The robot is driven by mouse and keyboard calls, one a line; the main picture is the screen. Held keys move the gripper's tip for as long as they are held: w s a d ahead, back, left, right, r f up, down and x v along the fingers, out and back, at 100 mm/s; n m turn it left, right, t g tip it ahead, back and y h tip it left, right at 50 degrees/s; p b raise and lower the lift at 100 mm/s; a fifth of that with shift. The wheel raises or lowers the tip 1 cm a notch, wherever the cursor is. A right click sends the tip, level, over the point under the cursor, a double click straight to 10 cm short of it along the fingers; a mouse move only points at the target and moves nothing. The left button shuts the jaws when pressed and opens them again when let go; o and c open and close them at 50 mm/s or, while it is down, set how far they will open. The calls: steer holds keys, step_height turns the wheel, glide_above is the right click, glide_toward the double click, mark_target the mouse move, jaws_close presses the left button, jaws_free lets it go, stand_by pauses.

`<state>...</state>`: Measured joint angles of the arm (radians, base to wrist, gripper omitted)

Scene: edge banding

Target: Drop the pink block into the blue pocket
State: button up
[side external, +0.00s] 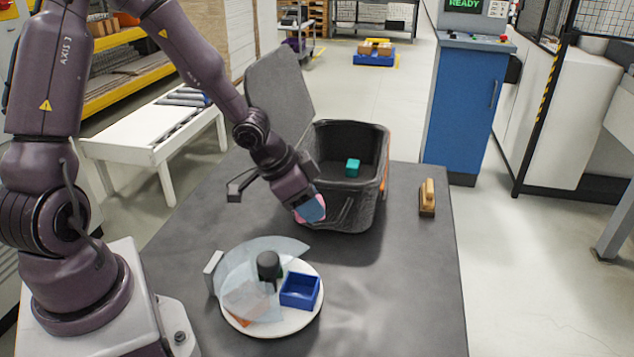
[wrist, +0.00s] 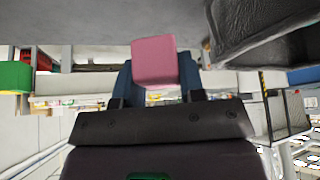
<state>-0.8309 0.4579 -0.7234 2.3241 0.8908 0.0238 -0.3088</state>
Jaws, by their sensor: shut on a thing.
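The pink block (wrist: 156,62) is held between the fingers of my gripper (wrist: 156,82) in the wrist view. In the side external view my gripper (side external: 309,208) is in front of the black bin, above the table, and only a pink edge of the block shows beside a blue finger. The blue pocket (side external: 300,290) is a square open box on a round white plate (side external: 273,328), nearer the camera than my gripper. No block shows in the part of the pocket I can see. A clear curved cover (side external: 262,252) and a dark knob (side external: 268,265) stand on the plate beside the pocket.
The black bin (side external: 368,213) has its lid (side external: 280,90) open and a teal block (side external: 352,167) inside. A wooden-handled tool (side external: 427,197) lies at the table's right. An orange piece shows under the clear cover. The table's (side external: 400,300) front right is clear.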

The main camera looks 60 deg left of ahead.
mark_target(305, 222)
steer(key=shift+s+d+f+m+g+h, duration=0.3)
steer(key=shift+s+d+f+m+h, duration=0.3)
steer(key=shift+s+d+f+m, duration=0.5)
steer(key=shift+s+d+f+m+g+h, duration=0.15)
steer(key=shift+s+d+f+m, duration=0.35)
steer(key=shift+f, duration=0.7)
steer(key=shift+s+d+f+m+g+h, duration=0.15)
steer(key=shift+s+d+f+m, duration=0.3)
steer(key=shift+f, duration=0.7)
steer(key=shift+s+d+f+m+g+h, duration=0.15)
steer(key=shift+s+d+f+m, duration=0.35)
steer(key=shift+f, duration=0.7)
steer(key=o, duration=1)
steer(key=shift+r, duration=3.5)
